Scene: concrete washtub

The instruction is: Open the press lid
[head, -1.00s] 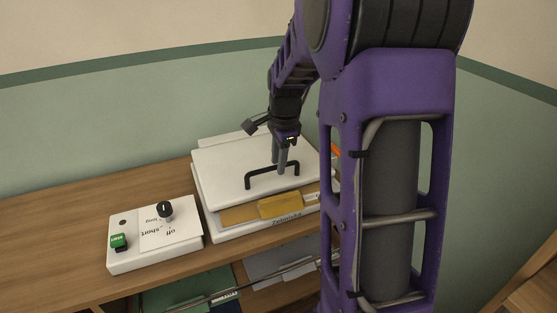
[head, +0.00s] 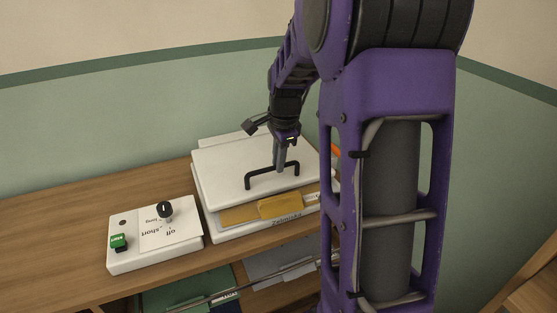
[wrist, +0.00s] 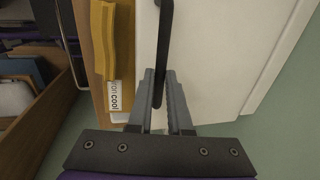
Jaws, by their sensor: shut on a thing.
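The press is a white box with a flat white lid (head: 232,163) on the wooden counter, and the lid is down or nearly down. A black bar handle (head: 262,179) stands on top of the lid near its front edge. My gripper (head: 279,168) reaches down to the handle's right part. In the wrist view my gripper (wrist: 160,78) has its two grey fingers on either side of the black handle (wrist: 164,40), shut on it. A yellow block (head: 280,205) shows at the press front, below the lid edge.
A white control box (head: 155,254) with a black knob (head: 165,209) and a green button (head: 118,241) stands left of the press. Folders (head: 190,291) lie on a shelf below. A green wall (head: 90,130) stands behind. The counter's left part is clear.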

